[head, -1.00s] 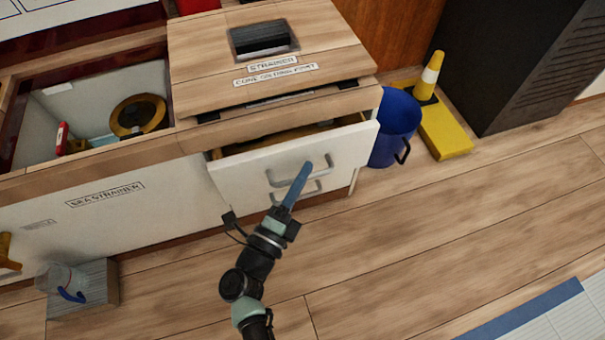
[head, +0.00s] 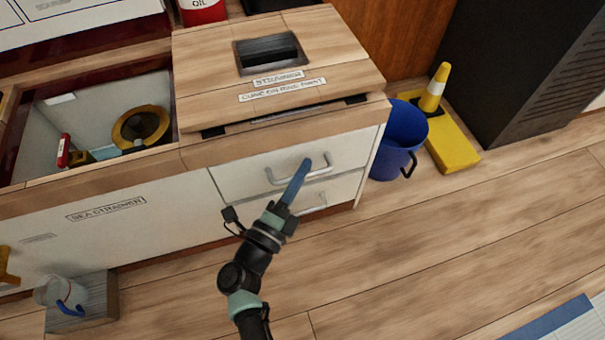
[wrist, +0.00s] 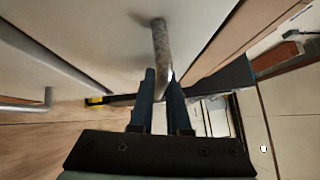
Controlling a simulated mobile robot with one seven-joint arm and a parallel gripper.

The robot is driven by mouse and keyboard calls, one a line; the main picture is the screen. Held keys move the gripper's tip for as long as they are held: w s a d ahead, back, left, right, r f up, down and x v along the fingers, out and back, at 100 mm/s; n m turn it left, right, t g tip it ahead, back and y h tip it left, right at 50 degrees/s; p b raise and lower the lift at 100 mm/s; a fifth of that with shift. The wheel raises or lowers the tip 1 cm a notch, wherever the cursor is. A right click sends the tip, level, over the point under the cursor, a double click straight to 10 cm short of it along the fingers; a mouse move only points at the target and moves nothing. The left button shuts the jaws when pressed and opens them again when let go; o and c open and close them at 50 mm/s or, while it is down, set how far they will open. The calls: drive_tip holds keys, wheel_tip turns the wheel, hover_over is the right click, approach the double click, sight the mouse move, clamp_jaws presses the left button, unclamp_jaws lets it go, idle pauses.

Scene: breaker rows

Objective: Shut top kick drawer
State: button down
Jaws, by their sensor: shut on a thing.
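The top kick drawer (head: 350,148) has a white front with a grey bar handle (head: 321,172). In the head view its front sits flush with the cabinet face, with no opening visible above it. In the wrist view my gripper (wrist: 161,82) is shut on the handle (wrist: 160,45), which runs between the fingers. The lower drawer (head: 346,188) is also flush, and its handle (head: 314,209) is partly hidden by my gripper.
A blue bucket (head: 397,140) stands right of the cabinet, beside a yellow block (head: 452,145) with a yellow cone (head: 434,88). An open bin with a yellow ring (head: 141,128) is at left. A grey box (head: 92,300) sits on the floor.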

drive_tip(key=c, duration=0.9)
unclamp_jaws()
drive_tip(key=shift+a+f, duration=0.1)
drive_tip(key=p+v, duration=0.5)
drive_tip(key=v, duration=0.7)
drive_tip(key=shift+s+a, duration=0.2)
drive_tip(key=shift+s, duration=0.2)
